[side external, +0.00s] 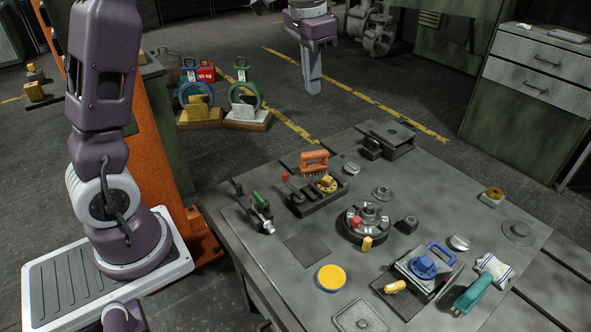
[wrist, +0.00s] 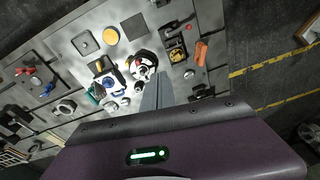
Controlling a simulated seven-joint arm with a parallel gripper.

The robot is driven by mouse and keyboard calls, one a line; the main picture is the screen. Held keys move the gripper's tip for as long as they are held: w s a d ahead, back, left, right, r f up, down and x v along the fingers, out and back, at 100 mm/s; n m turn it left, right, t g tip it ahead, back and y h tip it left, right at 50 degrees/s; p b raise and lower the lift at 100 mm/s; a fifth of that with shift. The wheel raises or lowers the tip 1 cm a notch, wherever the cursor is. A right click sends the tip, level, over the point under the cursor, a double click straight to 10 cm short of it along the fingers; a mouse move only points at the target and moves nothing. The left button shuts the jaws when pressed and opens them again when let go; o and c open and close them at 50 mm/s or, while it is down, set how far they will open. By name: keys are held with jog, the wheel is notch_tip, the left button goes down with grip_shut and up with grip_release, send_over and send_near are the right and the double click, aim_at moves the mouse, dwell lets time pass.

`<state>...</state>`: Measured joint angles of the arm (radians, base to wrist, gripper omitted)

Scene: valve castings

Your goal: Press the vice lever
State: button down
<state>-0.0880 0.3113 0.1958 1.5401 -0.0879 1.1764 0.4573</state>
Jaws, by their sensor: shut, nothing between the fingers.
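My gripper (side external: 313,88) is shut and empty, pointing down, high above and behind the bench. Its closed grey fingers (wrist: 157,92) show in the wrist view. A dark vice-like fixture (side external: 306,201) sits on the back left of the bench with a yellow part (side external: 327,184) in it. A lever with a red knob (side external: 285,177) stands up at its left end. The red knob (wrist: 188,27) also shows in the wrist view. My gripper is well apart from the lever. An orange-handled brush (side external: 315,161) is right behind the fixture.
A green-handled clamp (side external: 260,202) stands left of the fixture. A round dark fixture (side external: 368,222) with red and white parts is to its right. A black block-like device (side external: 387,140) is at the back edge. A yellow disc (side external: 331,278) lies at the front; bare bench surrounds it.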

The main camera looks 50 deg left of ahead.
jog(key=w+a+f+m+g, duration=0.1)
jog(key=w+a+f, duration=0.3)
jog(key=f, duration=0.7)
jog(key=w+a+f+m+g+y, duration=0.1)
jog(key=w+a+f, duration=0.4)
jog(key=f, duration=0.7)
jog(key=shift+w+f+m+g, duration=0.15)
jog(key=shift+w+m+g, duration=0.45)
jog(key=shift+m+g, duration=0.25)
send_near(293, 188)
jog(key=w+a+f, duration=0.2)
jog(key=w+f, duration=0.2)
jog(key=f, duration=0.1)
jog(key=shift+s+a+f, duration=0.15)
jog(key=shift+s+a, duration=0.15)
jog(key=shift+s, duration=0.25)
jog(key=shift+s+a+f, duration=0.1)
jog(key=shift+s+a, duration=0.15)
jog(key=shift+s, duration=0.35)
jog(key=shift+s+a, duration=0.25)
jog(key=shift+s, duration=0.2)
